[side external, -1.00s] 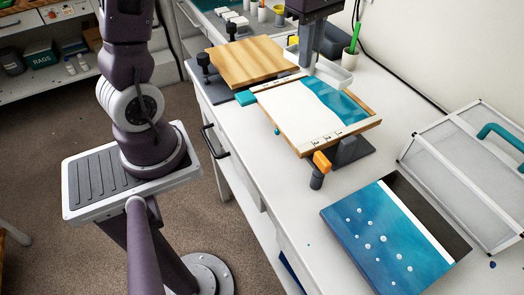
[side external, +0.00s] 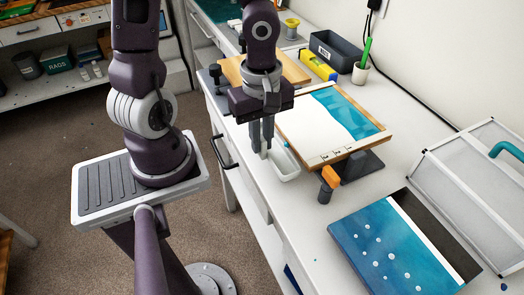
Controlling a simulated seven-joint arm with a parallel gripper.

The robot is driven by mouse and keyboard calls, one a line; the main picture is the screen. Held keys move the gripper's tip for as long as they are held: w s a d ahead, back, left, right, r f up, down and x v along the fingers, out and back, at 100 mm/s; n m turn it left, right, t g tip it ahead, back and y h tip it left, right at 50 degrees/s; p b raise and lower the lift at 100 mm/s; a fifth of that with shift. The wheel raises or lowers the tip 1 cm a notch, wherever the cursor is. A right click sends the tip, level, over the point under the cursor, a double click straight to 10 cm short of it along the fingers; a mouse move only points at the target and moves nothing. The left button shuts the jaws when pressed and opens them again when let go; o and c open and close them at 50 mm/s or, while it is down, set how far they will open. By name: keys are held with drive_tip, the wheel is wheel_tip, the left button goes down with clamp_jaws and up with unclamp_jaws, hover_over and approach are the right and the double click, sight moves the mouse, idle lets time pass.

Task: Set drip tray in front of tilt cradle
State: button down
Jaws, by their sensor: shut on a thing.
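The drip tray (side external: 286,168) is a small white open tray beside the left edge of the tilt cradle, low over the bench. My gripper (side external: 263,152) points down and is shut on its left rim. I cannot tell whether the tray's underside touches the bench. The tilt cradle (side external: 364,165) has a dark base and carries a wood-edged panel (side external: 322,130), part white and part blue, at a slant. An orange-handled knob (side external: 329,178) stands at its near corner. The tray's far end lies close to the panel's left edge.
A blue panel with white dots (side external: 385,250) lies at the near right, by a clear-sided cover (side external: 475,185). A wooden board (side external: 295,68), yellow level (side external: 318,66), dark bin (side external: 336,52) and cup with a green pen (side external: 361,72) stand behind. The bench's left edge is close to the tray.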

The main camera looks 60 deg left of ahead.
sight(262, 152)
drive_tip(key=shift+f, duration=1.9)
drive_tip(key=c, duration=1.5)
unclamp_jaws()
drive_tip(key=shift+f, duration=0.15)
drive_tip(key=shift+o, duration=0.2)
wheel_tip(262, 152, up, 11)
drive_tip(key=shift+a+r, duration=0.1)
drive_tip(key=shift+r, duration=0.6)
drive_tip(key=s+r+m+t, duration=0.2)
drive_tip(key=r+m, duration=0.2)
drive_tip(key=m, duration=0.5)
drive_tip(key=s+d+r+m+t, duration=0.1)
drive_tip(key=s+r+m+t, duration=0.2)
drive_tip(key=m, duration=0.6)
drive_tip(key=shift+d+r+t, duration=0.15)
drive_tip(key=shift+r+t, duration=0.15)
drive_tip(key=shift+r, duration=0.25)
